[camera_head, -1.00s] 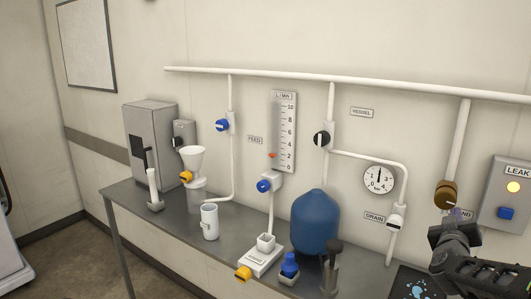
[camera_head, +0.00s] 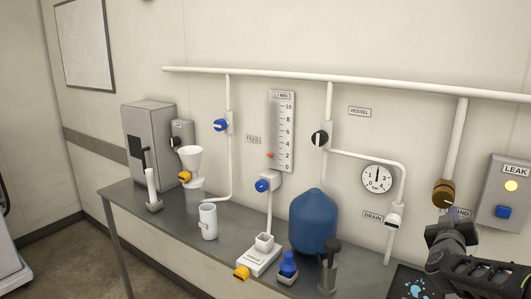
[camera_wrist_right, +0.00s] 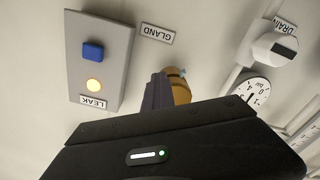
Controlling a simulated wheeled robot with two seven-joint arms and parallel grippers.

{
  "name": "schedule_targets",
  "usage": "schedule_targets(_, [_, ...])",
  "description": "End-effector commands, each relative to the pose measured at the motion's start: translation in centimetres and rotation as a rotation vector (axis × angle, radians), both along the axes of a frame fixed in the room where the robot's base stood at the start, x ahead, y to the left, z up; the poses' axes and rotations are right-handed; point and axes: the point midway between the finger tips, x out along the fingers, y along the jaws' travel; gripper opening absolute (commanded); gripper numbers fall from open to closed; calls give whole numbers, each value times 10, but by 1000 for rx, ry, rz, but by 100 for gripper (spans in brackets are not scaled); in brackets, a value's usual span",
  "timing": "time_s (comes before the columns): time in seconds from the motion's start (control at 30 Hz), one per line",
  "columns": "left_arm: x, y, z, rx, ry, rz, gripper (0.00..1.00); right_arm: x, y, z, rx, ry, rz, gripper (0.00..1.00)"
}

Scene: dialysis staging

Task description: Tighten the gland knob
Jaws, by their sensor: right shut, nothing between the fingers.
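The gland knob (camera_head: 443,193) is a brass-brown round knob at the lower end of a white pipe, at the right of the head view. In the right wrist view, which is upside down, the knob (camera_wrist_right: 179,86) is partly hidden behind my gripper. My right gripper (camera_head: 441,219) is just below and in front of the knob in the head view. Its dark fingers (camera_wrist_right: 157,92) overlap the knob in the wrist view, shut with nothing between them. I cannot tell whether they touch the knob. My left gripper is not in view.
The grey leak box (camera_head: 507,192) has a lit amber lamp and a blue button, right of the knob. A pressure gauge (camera_head: 377,178) and drain valve (camera_head: 394,215) are to its left. A blue vessel (camera_head: 313,222) and several items stand on the grey bench (camera_head: 225,250).

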Motion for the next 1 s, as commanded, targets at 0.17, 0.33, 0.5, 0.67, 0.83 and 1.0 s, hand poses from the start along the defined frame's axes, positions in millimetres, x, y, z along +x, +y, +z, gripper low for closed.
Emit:
schedule_targets(0.17, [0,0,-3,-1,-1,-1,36,6,9,-3,-1,-2,14,0])
schedule_targets(0.33, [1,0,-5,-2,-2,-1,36,8,13,-6,-1,-2,14,0])
schedule_targets(0.5, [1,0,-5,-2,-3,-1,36,11,16,-7,-1,-3,12,0])
schedule_targets(0.67, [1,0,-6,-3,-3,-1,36,13,19,-9,-1,-3,12,0])
schedule_targets(0.83, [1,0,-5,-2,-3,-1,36,16,23,-10,-3,-3,13,0])
schedule_targets(1.0, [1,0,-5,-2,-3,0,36,18,25,-10,-3,-3,13,0])
